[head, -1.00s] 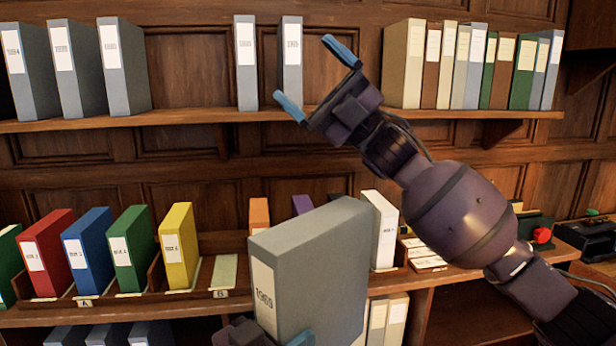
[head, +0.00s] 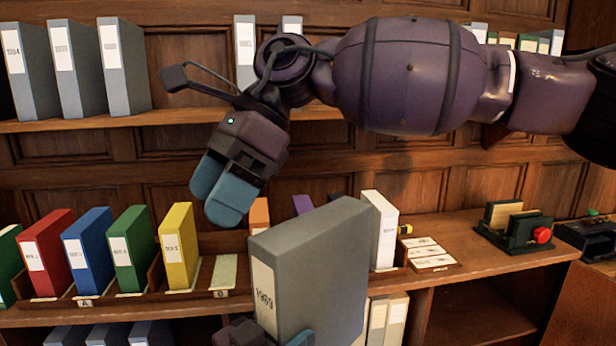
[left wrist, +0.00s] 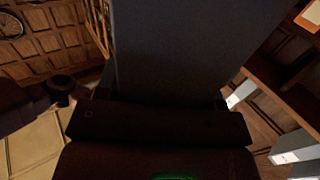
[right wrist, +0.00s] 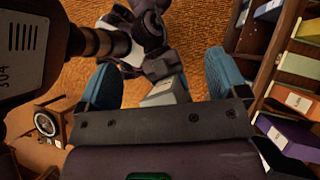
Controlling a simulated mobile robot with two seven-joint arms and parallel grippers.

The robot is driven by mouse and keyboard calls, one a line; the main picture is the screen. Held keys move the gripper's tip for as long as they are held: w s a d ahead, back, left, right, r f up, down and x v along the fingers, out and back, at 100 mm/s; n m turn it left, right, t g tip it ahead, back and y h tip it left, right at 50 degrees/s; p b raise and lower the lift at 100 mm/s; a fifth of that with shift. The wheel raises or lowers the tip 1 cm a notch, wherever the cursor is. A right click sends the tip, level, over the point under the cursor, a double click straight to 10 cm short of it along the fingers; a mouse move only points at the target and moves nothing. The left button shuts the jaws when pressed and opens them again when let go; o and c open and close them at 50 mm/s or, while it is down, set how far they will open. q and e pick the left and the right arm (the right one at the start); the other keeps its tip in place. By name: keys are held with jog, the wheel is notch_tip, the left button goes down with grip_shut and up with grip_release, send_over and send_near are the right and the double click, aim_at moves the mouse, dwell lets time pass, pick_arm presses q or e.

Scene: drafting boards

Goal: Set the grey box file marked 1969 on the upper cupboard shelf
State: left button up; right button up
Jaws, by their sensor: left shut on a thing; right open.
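The grey box file marked 1969 (head: 325,265) stands nearly upright in front of the lower shelf in the head view. My left gripper (head: 275,338) is shut on its lower part, at the bottom edge of the picture. In the left wrist view the file (left wrist: 180,45) is a dark slab filling the middle. My right gripper (head: 225,190) is open and empty, pointing down, above and left of the file. The right wrist view shows its blue fingers (right wrist: 160,85) apart. The upper cupboard shelf (head: 150,117) runs behind, with grey files at left.
My right arm crosses the upper shelf and hides much of its middle and right. Bare shelf shows between the left three grey files (head: 75,70) and another grey file (head: 244,50). Coloured files, including a yellow one (head: 178,245), and a white file (head: 380,230) stand on the lower shelf.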

aim_at(314, 219)
pick_arm(q)
jog(key=shift+r, duration=0.15)
pick_arm(e)
jog(key=w+d+t+h, duration=0.1)
jog(key=w+d+n+t+h, duration=0.1)
jog(key=d, duration=0.1)
jog(key=w+d+n+t+h, duration=0.1)
jog(key=d, duration=0.1)
jog(key=shift+w+t+h, duration=0.3)
jog(key=shift+h, duration=0.1)
jog(key=w+d+h, duration=0.1)
jog(key=w+d+r+n+t+h, duration=0.1)
jog(key=d, duration=0.1)
jog(key=w+d+r+t, duration=0.1)
jog(key=shift+d+n+h, duration=0.3)
jog(key=shift+d+h, duration=0.1)
jog(key=shift+t, duration=0.3)
jog(key=f, duration=0.4)
jog(key=w+f, duration=0.1)
jog(key=f, duration=0.3)
jog(key=d+f, duration=0.1)
jog(key=f, duration=0.2)
jog(key=shift+w+d+f, duration=0.1)
jog(key=shift+w+f, duration=0.15)
jog(key=shift+f, duration=0.15)
jog(key=shift+c, duration=0.4)
